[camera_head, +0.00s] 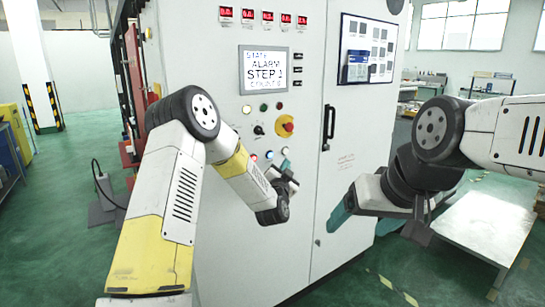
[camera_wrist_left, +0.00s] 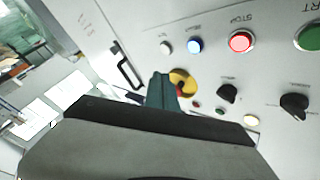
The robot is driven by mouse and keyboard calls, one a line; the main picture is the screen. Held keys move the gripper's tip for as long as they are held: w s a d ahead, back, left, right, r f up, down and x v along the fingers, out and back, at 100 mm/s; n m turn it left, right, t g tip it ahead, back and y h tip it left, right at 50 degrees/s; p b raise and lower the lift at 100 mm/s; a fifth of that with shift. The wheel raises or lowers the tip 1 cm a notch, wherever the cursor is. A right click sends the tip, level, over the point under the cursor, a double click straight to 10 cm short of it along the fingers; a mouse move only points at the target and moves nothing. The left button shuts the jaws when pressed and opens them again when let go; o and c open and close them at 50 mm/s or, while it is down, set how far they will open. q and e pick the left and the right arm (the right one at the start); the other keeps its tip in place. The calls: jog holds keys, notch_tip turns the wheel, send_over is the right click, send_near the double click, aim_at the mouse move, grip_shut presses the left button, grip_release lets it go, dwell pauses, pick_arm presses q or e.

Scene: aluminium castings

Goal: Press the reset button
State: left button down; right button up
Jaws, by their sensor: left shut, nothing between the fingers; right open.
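The control panel's lower row of buttons shows in the left wrist view, turned upside down. The blue button's label is too small to read. In the head view the blue button (camera_head: 269,155) is just above my left gripper (camera_head: 286,166). My left gripper is shut and empty, its teal fingertips (camera_wrist_left: 163,90) apart from the blue button in the picture. My right gripper (camera_head: 341,214) is open and empty in front of the cabinet door.
A red and yellow emergency stop (camera_head: 285,126) sits above the buttons, beside a black knob (camera_head: 259,130). A black door handle (camera_head: 328,126) is to the right. A low table (camera_head: 485,220) stands at the right.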

pick_arm(q)
jog(key=shift+w+a, duration=0.65)
jog(key=shift+w, duration=0.25)
jog(key=shift+w+a, duration=0.65)
jog(key=shift+w, duration=0.3)
jog(key=shift+w+a, duration=0.65)
jog(key=shift+w, duration=0.25)
jog(key=shift+w+a, duration=0.25)
jog(key=shift+w, duration=0.05)
jog(key=shift+w+a, duration=0.25)
jog(key=shift+w, duration=0.1)
dwell(0.6)
jog(key=shift+s+d, duration=0.1)
dwell(0.3)
jog(key=shift+s+d, duration=0.35)
jog(key=shift+s, duration=0.25)
jog(key=shift+s+d, duration=0.75)
jog(key=shift+s, duration=0.25)
jog(key=shift+s+d, duration=0.75)
jog(key=shift+s, duration=0.25)
